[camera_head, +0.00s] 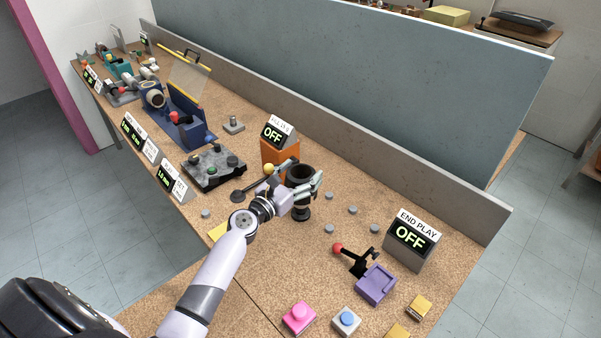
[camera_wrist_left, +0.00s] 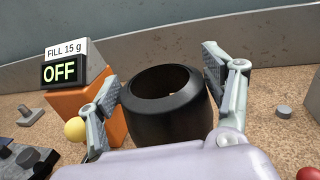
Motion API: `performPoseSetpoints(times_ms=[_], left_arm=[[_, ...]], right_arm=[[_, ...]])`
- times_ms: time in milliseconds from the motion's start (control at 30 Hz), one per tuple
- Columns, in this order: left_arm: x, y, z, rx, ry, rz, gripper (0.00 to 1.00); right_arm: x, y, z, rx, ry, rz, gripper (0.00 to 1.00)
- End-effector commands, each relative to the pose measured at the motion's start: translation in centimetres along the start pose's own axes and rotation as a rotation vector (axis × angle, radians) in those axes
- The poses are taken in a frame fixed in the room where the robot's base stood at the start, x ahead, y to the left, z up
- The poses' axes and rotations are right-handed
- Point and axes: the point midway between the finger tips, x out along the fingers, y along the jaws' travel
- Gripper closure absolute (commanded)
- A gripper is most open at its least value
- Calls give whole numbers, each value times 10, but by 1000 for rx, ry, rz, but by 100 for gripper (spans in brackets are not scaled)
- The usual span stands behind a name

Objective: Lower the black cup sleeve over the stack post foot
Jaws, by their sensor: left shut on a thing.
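The black cup sleeve (camera_head: 300,173) is a dark, wide-mouthed ring held upright between the fingers of my left gripper (camera_head: 304,180). In the left wrist view the sleeve (camera_wrist_left: 168,122) sits between both finger pads, with its open top facing up and a small tan patch inside. A dark round foot (camera_head: 301,214), which looks like the stack post foot, stands on the bench directly below the sleeve. My gripper partly hides the space between them, so I cannot tell whether they touch. My right gripper is not in view.
An orange box with an OFF display (camera_head: 280,150) stands close behind the gripper, with a yellow-ball lever (camera_head: 268,169) beside it. A red-knobbed lever (camera_head: 340,248), purple block (camera_head: 375,285) and END PLAY display (camera_head: 411,238) lie to the right. Several grey discs dot the cork bench.

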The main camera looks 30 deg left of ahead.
Motion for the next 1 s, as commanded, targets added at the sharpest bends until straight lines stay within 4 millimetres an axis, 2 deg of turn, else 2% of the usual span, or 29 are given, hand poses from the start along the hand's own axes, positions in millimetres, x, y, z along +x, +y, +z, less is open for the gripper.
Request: performPoseSetpoints(times_ms=[33, 600, 1000], left_arm=[[0, 0, -7, 0, -1, 0, 54], [0, 0, -47, 1, 0, 1, 54], [0, 1, -63, 1, -1, 1, 54]], right_arm=[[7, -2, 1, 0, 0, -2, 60], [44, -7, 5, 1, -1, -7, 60], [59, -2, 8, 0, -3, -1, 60]])
